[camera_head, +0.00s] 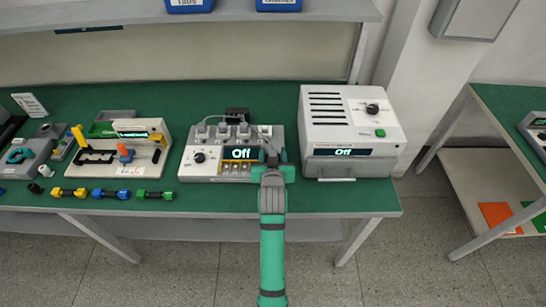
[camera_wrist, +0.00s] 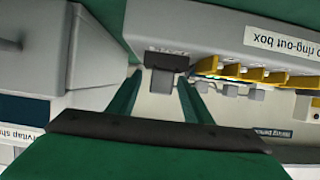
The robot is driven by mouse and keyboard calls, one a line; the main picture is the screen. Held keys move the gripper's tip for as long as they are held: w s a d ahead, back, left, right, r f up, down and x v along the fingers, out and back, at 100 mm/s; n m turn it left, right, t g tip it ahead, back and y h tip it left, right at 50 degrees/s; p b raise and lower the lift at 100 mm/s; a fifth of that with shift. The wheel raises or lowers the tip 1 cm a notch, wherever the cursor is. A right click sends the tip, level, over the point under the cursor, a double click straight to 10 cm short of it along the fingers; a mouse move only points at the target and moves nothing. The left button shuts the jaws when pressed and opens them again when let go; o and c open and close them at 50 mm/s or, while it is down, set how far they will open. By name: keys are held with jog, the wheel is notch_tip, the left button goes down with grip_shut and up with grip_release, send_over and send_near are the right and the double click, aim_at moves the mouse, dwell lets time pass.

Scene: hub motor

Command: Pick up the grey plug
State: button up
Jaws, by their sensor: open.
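My gripper (camera_head: 272,157) is at the front right of the ring-out box (camera_head: 186,166), which has an "Off" display. In the wrist view my gripper (camera_wrist: 158,84) is open, its two green fingers apart. A small grey piece, which looks like the grey plug (camera_wrist: 162,84), shows between the fingertips, just below a dark block (camera_wrist: 167,61) on the box. I cannot tell whether either finger touches it. Other small grey pieces (camera_wrist: 230,90) sit by the yellow slots (camera_wrist: 240,72). In the head view my gripper hides the box's right front corner.
A white oven-like unit (camera_head: 325,133) reading "Off" stands close to the right of my gripper. Left of the box are a test fixture (camera_head: 150,128) and several coloured dumbbell-shaped parts (camera_head: 110,195) on the green bench (camera_head: 230,201). A shelf (camera_head: 110,17) runs above.

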jog(key=c, duration=1.1)
jog(key=shift+c, duration=0.2)
jog(key=shift+r, duration=0.75)
jog(key=s+a+r, duration=0.1)
jog(key=s+r, duration=1)
jog(key=s, duration=0.3)
jog(key=shift+a+r, duration=0.2)
jog(key=shift+r, duration=0.05)
